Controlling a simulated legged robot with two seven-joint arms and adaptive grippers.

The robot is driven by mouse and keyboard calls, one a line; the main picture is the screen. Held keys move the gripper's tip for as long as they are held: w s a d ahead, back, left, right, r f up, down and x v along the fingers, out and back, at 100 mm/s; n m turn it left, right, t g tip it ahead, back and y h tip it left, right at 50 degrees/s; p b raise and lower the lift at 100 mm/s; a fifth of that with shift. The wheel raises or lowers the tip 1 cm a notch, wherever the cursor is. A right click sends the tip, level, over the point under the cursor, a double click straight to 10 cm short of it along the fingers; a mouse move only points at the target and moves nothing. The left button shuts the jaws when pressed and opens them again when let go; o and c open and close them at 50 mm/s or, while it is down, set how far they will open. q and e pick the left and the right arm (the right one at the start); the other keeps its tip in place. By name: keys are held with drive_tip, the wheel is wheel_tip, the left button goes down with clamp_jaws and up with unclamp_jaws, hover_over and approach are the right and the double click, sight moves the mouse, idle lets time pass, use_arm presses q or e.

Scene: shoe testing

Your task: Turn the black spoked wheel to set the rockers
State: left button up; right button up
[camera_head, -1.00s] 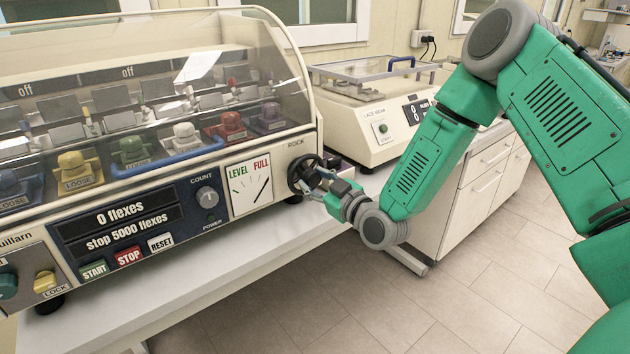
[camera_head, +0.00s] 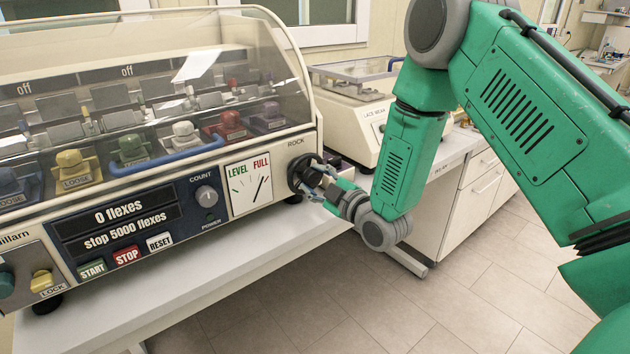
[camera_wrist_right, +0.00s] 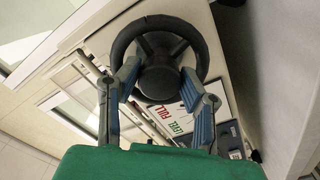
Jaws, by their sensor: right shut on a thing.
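The black spoked wheel (camera_head: 303,174) sits on the right end of the flex machine, under the word ROCK. In the right wrist view its round rim, spokes and thick hub (camera_wrist_right: 158,78) show close up. My right gripper (camera_head: 322,186) is at the wheel from the front right. In the wrist view its two blue-grey fingers (camera_wrist_right: 160,88) stand on either side of the hub, shut on the wheel; the exact contact is hard to see. The LEVEL/FULL gauge (camera_head: 248,184) beside the wheel has a dark needle pointing steeply up, below FULL. My left gripper is out of view.
A clear cover (camera_head: 250,65) spans the rockers, with colored blocks beneath. The panel reads 0 flexes, above START (camera_head: 92,269) and STOP (camera_head: 127,256) buttons. A lace wear machine (camera_head: 345,130) stands behind my right forearm. The floor in front of the bench is clear.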

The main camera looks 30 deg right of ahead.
drive_tip(key=shift+w+r, duration=0.15)
drive_tip(key=shift+r, duration=0.1)
drive_tip(key=o, duration=1)
drive_tip(key=shift+o, duration=0.7)
drive_tip(key=shift+a+f, duration=0.15)
drive_tip(key=shift+f, duration=0.05)
drive_tip(key=shift+s, duration=0.3)
drive_tip(key=s+d, duration=0.1)
drive_tip(key=s, duration=1)
drive_tip(key=shift+s+f, duration=0.1)
